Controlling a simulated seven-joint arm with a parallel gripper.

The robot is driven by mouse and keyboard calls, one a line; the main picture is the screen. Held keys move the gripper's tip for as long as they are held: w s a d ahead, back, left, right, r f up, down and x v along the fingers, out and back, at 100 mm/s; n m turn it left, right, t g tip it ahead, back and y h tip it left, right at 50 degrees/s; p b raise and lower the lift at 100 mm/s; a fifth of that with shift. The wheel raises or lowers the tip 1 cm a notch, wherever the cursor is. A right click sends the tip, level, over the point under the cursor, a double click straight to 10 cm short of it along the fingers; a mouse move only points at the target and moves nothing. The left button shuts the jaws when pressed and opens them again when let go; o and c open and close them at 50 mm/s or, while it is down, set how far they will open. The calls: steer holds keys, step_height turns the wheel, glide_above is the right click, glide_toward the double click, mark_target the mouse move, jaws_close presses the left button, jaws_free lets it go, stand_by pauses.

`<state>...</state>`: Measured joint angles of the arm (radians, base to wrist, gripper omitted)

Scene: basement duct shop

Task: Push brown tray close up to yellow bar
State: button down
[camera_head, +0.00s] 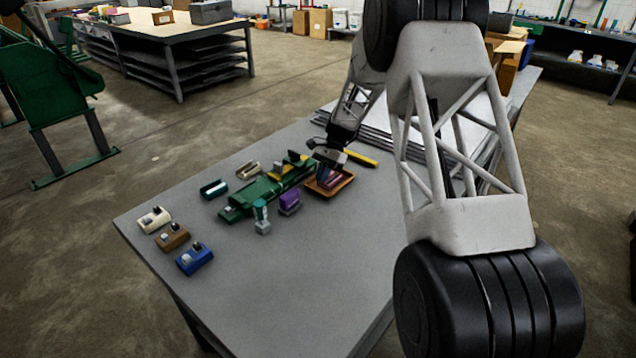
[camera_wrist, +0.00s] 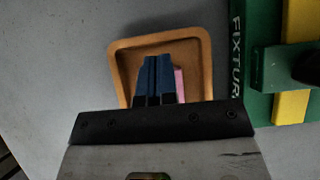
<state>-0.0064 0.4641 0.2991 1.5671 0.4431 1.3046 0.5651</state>
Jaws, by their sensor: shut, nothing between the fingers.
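The brown tray (camera_head: 344,185) sits on the grey table, right of the green fixture, and holds something pink and purple. The yellow bar (camera_head: 361,158) lies just behind the tray and to its right, with a narrow strip of table seeming to show between them. My gripper (camera_head: 326,167) is shut and points down over the tray. In the wrist view its closed blue-grey fingers (camera_wrist: 157,62) overlap the tray's (camera_wrist: 206,62) inside, and a pink piece (camera_wrist: 180,82) shows beside them. I cannot tell whether the fingertips touch the tray. The yellow bar is not identifiable in the wrist view.
The green fixture (camera_head: 262,192) with yellow parts stands close left of the tray. A purple block (camera_head: 289,203) and a teal-and-grey piece (camera_head: 262,218) stand in front. Stacked sheets (camera_head: 385,130) lie behind the bar. The table's front is clear.

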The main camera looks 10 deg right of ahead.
steer(key=shift+s+a, duration=0.75)
steer(key=shift+s, duration=0.05)
steer(key=shift+f, duration=0.8)
steer(key=w+d, duration=0.6)
steer(key=shift+w+d, duration=0.3)
steer(key=shift+r, duration=0.75)
